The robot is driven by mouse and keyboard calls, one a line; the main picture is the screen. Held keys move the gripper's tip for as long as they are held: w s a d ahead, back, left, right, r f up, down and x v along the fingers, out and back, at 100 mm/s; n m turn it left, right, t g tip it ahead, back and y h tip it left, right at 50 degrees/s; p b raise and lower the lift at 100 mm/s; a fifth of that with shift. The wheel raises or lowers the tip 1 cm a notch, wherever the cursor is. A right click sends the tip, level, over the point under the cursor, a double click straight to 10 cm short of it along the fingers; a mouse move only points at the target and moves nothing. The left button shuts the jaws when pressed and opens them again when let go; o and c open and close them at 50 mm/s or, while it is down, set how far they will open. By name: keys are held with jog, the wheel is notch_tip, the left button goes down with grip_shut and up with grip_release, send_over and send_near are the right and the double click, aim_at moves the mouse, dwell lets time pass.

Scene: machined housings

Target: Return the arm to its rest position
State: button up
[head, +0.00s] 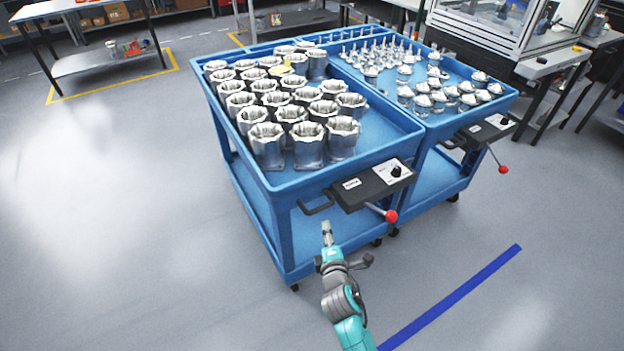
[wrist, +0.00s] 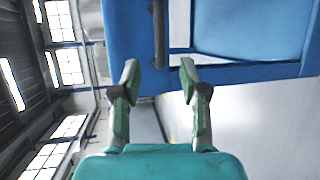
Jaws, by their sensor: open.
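My arm reaches up from the bottom of the head view, with my gripper (head: 327,230) in front of the near blue cart (head: 290,225), below its black handle (head: 317,207). In the wrist view my gripper (wrist: 159,75) shows two green fingers spread apart with nothing between them. A dark vertical bar (wrist: 159,35), probably the cart handle, shows beyond the fingertips against the cart's blue side (wrist: 128,40). Whether the fingers touch the handle cannot be told.
The near cart carries several silver housings (head: 267,146). A second blue cart (head: 437,178) beside it holds smaller metal parts. Black control boxes with red-knobbed levers (head: 391,216) jut from both fronts. Open grey floor (head: 130,240) lies left; a blue floor stripe (head: 455,296) lies right.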

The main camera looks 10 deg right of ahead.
jog(key=s+d+f+m+y, duration=0.15)
jog(key=s+m, duration=0.25)
jog(key=s, duration=0.9)
jog(key=s+f+m, duration=0.2)
jog(key=s+m, duration=0.1)
jog(key=s, duration=1.1)
jog(key=s+d+r+m, duration=0.1)
jog(key=s+r+m, duration=0.4)
jog(key=s, duration=0.5)
jog(key=s+d+r+m+g, duration=0.1)
jog(key=s+r+m, duration=0.5)
jog(key=s+r, duration=0.4)
jog(key=shift+v, duration=0.8)
